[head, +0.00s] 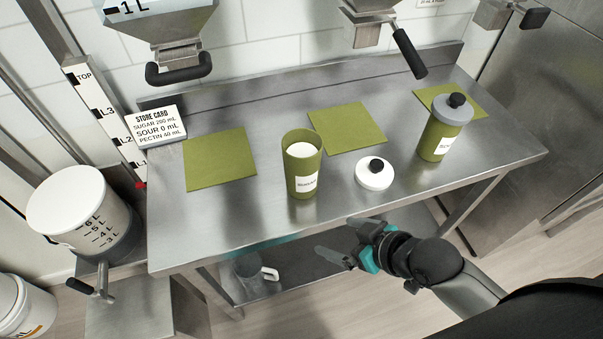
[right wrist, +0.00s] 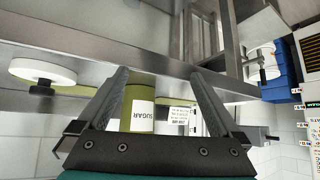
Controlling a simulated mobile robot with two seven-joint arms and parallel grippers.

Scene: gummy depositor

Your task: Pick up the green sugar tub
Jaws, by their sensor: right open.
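The green sugar tub (head: 303,178) stands upright and uncovered on the steel table, white contents showing at its top and a white label on its side. A white lid with a black knob (head: 373,176) lies on the table to its right. My right gripper (head: 336,240) is open and empty, off the table's front edge, below and right of the tub in the head view. In the right wrist view the sugar tub (right wrist: 140,94) shows beyond the open fingers (right wrist: 160,75), apart from them. My left gripper is not in view.
Several green mats, one bare at left (head: 219,162), lie on the steel table (head: 270,213). A green tub with grey lid (head: 440,133) stands at right. A store card (head: 157,127) is at back left. Dispensers with black handles (head: 180,70) hang above. A jug (head: 252,272) sits underneath.

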